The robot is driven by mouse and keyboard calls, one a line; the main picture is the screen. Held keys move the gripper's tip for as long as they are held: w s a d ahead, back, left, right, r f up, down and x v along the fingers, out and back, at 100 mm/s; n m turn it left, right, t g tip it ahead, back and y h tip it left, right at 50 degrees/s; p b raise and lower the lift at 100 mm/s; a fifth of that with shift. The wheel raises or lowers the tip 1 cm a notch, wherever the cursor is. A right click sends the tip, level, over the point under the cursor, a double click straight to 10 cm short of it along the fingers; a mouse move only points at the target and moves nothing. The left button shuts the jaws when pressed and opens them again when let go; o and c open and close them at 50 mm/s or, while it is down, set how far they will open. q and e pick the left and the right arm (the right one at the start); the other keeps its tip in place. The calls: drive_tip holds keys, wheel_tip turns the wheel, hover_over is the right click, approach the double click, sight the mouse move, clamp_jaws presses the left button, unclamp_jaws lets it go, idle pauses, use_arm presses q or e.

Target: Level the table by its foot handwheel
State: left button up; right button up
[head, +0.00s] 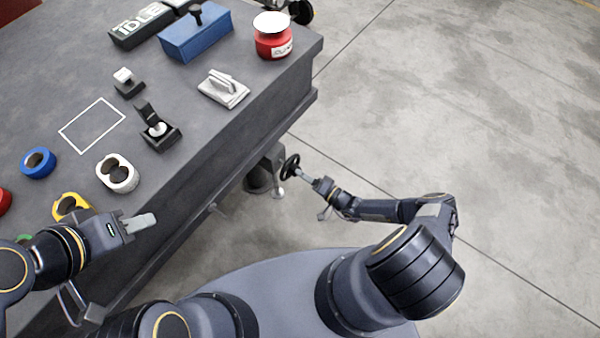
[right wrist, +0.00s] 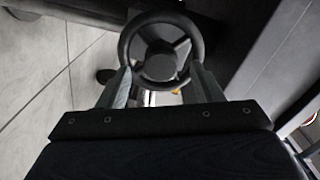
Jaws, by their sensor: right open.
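The black foot handwheel (head: 290,168) is beside the grey table leg, below the table edge, and shows as a spoked ring in the right wrist view (right wrist: 160,50). My right gripper (head: 305,175) is at the handwheel. In the right wrist view its two fingers (right wrist: 158,85) are apart, one at each side of the lower rim; I cannot tell whether they touch it. The dark grey table (head: 180,80) fills the left of the head view. My left gripper (head: 140,223) is over the table's near edge, with its pale fingers close together and nothing visible between them.
The floor (head: 450,100) right of the table is clear.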

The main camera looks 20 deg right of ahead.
drive_tip(key=v, duration=0.5)
drive_tip(key=shift+s+d, duration=0.1)
drive_tip(key=shift+s, duration=0.05)
wheel_tip(320, 180, up, 33)
drive_tip(key=s+d+n+g, duration=0.1)
drive_tip(key=d+n+g, duration=0.2)
drive_tip(key=n+g, duration=0.8)
drive_tip(key=s+a+r+m+g+h, duration=0.1)
drive_tip(key=s+r+m+h, duration=0.3)
drive_tip(key=s+r, duration=0.6)
drive_tip(key=s+a+r+m+t+h, duration=0.15)
drive_tip(key=s+r+t+h, duration=0.35)
drive_tip(key=s, duration=0.6)
wheel_tip(320, 180, up, 17)
drive_tip(key=g+y+p, duration=0.1)
drive_tip(key=p, duration=1.5)
drive_tip(key=shift+w+d+m+g+y, duration=0.2)
drive_tip(key=shift+m+g+y, duration=0.1)
drive_tip(key=shift+m+y, duration=0.15)
